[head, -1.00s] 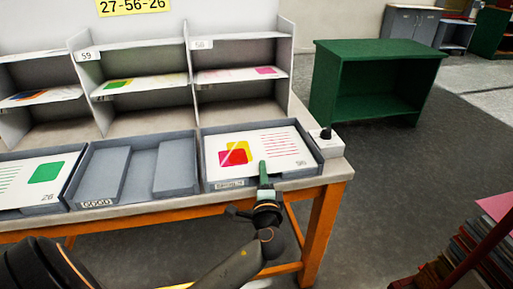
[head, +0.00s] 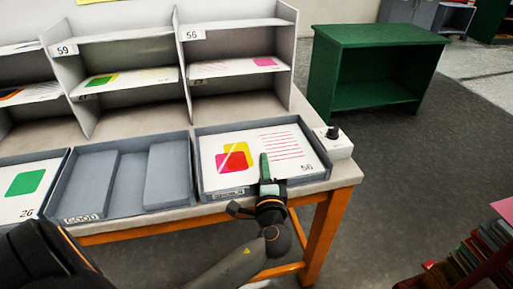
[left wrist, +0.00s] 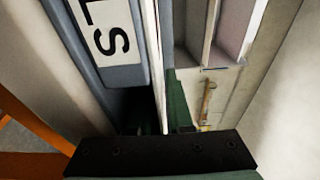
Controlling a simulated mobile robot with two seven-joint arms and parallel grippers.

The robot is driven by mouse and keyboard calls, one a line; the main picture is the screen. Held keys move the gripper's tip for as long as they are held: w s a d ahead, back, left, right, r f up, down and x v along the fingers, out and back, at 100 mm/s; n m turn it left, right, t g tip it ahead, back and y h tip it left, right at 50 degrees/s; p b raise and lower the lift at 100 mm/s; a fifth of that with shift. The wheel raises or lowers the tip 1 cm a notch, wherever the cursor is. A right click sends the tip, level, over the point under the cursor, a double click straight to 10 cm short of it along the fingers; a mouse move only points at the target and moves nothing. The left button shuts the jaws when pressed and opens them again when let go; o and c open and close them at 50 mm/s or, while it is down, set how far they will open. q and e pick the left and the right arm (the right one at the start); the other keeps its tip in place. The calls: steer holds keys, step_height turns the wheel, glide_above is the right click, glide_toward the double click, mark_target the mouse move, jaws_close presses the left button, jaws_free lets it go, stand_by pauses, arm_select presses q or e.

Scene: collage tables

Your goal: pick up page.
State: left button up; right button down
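A white page (head: 290,160) marked 56, with red and yellow shapes and pink lines, lies in the right grey tray (head: 320,178). My left gripper (head: 264,163) is at the tray's front edge, its green fingers overlapping the page's lower middle in the head view. Whether they touch it cannot be told. The left wrist view shows a tray wall with a label (left wrist: 105,28) ending in "LS" close by, and a green finger (left wrist: 180,103) past a black bar. The finger gap is not clear. My right gripper is not in view.
A page (head: 28,184) marked 26 lies in the left tray. Shelves (head: 235,22) with pages stand behind. A small box with a black knob (head: 333,132) sits at the table's right edge.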

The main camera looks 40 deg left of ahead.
arm_select(q)
jaws_close()
steer(key=shift+r, duration=0.2)
stand_by(0.6)
